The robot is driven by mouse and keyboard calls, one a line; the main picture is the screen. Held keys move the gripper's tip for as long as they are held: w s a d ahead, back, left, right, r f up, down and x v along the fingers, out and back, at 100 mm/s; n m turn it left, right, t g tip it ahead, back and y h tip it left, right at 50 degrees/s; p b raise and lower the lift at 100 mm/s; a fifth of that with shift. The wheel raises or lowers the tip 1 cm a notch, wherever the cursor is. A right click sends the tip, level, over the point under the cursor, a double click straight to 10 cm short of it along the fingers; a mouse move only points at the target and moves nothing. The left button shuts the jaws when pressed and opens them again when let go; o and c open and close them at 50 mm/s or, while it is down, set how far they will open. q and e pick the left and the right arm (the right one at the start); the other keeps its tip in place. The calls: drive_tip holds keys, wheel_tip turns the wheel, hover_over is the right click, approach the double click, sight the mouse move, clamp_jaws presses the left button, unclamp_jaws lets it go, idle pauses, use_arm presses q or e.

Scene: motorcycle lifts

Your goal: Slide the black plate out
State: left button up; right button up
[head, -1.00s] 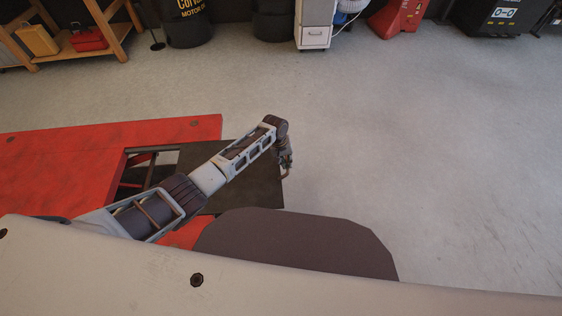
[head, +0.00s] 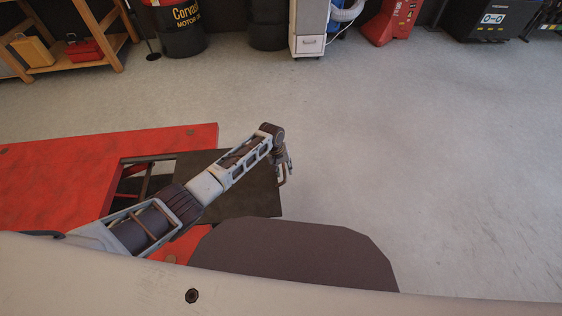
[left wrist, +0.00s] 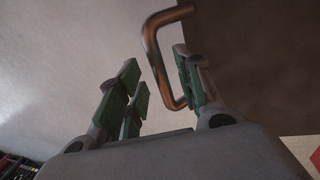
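The black plate (head: 240,197) lies in the opening of the red lift (head: 60,165), its right part sticking out past the lift's right end. In the left wrist view it is the dark surface (left wrist: 265,60) at upper right. A copper-coloured bent handle (left wrist: 153,55) is on its edge. My left gripper (head: 285,172) is at the plate's right edge, by the handle. In the left wrist view its green-padded fingers (left wrist: 160,90) are apart, with the handle between them, nearer the right finger. Part of the plate is hidden behind my left arm. My right gripper is not in view.
Clear grey floor (head: 420,160) extends right of the plate. A wooden shelf (head: 95,45), a black oil drum (head: 180,30), a white cabinet (head: 308,25) and a red machine (head: 390,22) stand along the back. The lift's open frame shows left of the plate.

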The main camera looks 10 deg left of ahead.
use_arm(q)
drive_tip(key=shift+r, duration=0.15)
drive_tip(key=v, duration=1.1)
drive_tip(key=shift+r, duration=0.35)
drive_tip(key=shift+f, duration=0.1)
idle(0.5)
